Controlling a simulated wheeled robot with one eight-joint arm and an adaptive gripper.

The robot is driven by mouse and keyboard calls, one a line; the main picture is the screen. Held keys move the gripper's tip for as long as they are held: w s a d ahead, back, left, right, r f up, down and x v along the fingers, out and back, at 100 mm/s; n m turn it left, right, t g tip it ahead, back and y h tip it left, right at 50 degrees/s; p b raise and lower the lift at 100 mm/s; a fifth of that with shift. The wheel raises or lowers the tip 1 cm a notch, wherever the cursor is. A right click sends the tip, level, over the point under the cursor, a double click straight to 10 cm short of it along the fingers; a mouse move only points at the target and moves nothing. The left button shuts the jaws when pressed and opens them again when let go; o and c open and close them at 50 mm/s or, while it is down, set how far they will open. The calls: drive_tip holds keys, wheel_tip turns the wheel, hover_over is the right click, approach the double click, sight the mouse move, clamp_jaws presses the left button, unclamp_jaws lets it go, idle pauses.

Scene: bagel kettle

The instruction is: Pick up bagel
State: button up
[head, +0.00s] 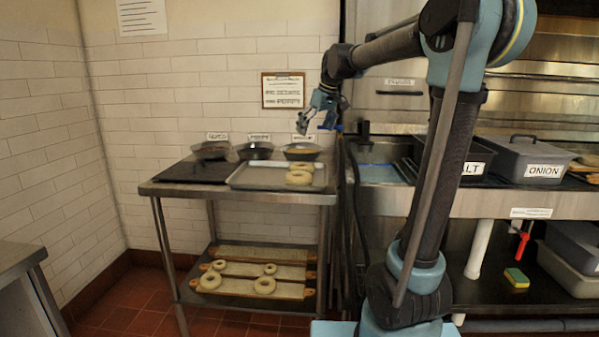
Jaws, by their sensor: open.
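Two bagels lie close together on a metal tray (250,178) on top of a steel table. The nearer bagel (298,178) and the farther bagel (302,167) sit at the tray's right part. More bagels lie on boards on the lower shelf, such as one at the left (210,280) and one at the right (264,286). My gripper (314,124) is open and empty, in the air above the right end of the table, higher than the bowls and the tray bagels. It touches nothing that I can see.
Three labelled bowls stand along the table's back, the right one (302,152) behind the bagels. A dark mat (190,172) covers the table's left part. A counter at right holds an ONION container (520,160). Another steel table edge (20,258) is at lower left; red floor lies between.

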hover_over(303, 165)
drive_tip(key=s+d, duration=0.1)
drive_tip(key=s, duration=0.3)
drive_tip(key=f, duration=1)
drive_tip(key=shift+w+d+f, duration=0.15)
drive_tip(key=shift+w+f, duration=0.1)
drive_tip(key=shift+f, duration=0.1)
drive_tip(key=shift+x, duration=2.55)
drive_tip(key=shift+w+d, duration=0.1)
drive_tip(key=c, duration=1)
